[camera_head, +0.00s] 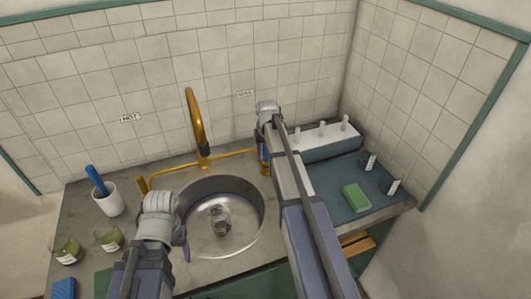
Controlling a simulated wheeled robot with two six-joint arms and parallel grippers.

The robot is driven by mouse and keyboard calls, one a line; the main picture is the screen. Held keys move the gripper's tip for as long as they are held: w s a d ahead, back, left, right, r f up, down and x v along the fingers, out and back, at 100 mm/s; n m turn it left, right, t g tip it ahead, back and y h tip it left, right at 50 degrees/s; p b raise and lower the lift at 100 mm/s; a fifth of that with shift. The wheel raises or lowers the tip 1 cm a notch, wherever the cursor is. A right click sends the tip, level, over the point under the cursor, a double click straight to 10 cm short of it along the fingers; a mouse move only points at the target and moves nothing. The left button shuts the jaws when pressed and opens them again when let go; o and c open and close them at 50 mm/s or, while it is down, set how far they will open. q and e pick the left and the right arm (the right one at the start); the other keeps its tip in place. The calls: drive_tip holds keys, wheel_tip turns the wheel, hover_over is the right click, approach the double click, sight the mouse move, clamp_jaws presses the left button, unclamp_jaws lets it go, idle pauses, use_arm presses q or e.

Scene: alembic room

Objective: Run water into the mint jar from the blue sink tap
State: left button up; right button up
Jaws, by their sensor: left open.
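A brass tap (198,120) with a tall curved spout stands behind the round metal sink (258,222). A brass pipe runs to a valve on each side; the right valve (265,168) shows a bit of blue close to my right gripper. A small clear glass jar (220,220) appears to stand in the sink basin, below the spout; its contents are unclear. My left gripper (180,245) is open and empty at the sink's left rim. My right gripper (264,145) is at the right valve; its fingers are mostly hidden, and contact is unclear.
Two jars with green contents (65,250) (108,238) and a white cup (108,202) with a blue tool stand at left. A blue block (64,289) lies at the front left. At right are a white rack (325,145) with pegs and a green sponge (356,198).

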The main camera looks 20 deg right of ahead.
drive_tip(key=shift+o, duration=0.9)
drive_tip(key=shift+r, duration=0.1)
drive_tip(key=r+p, duration=0.2)
drive_tip(key=s+r+p, duration=0.1)
drive_tip(key=r+p, duration=0.4)
drive_tip(key=shift+s+a+r+p, duration=0.2)
drive_tip(key=shift+r+p, duration=0.1)
drive_tip(key=shift+p, duration=0.1)
